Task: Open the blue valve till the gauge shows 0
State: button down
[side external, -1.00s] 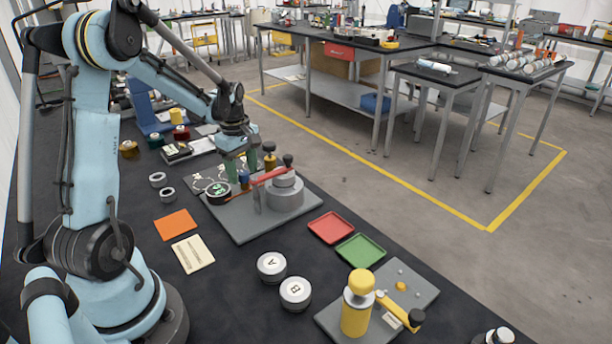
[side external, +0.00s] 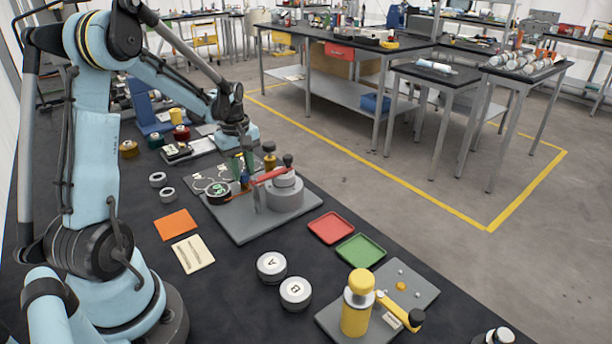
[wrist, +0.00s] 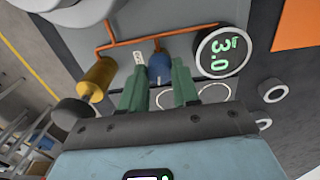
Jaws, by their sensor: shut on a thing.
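The blue valve (wrist: 160,68) sits between the green fingertips of my gripper (wrist: 161,75) in the wrist view. The fingers are shut on its knob. The round gauge (wrist: 222,52) reads 3.0 in green in the wrist view. It also shows in the side view (side external: 218,190), beside the fingers.
A yellow valve (wrist: 97,78) stands close to the fingers on the plate. Orange pipes (wrist: 160,38) join the parts. A grey cylinder (side external: 285,188) with a red lever (side external: 272,175) stands beside them. Lids A (side external: 271,264) and B (side external: 295,291) lie nearer.

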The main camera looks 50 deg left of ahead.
jog(key=m, duration=0.4)
jog(key=shift+m, duration=0.3)
jog(key=m, duration=0.3)
jog(key=shift+m, duration=0.4)
jog(key=m, duration=0.3)
jog(key=shift+m, duration=2)
jog(key=shift+w, duration=0.1)
jog(key=c, duration=0.8)
grip_release()
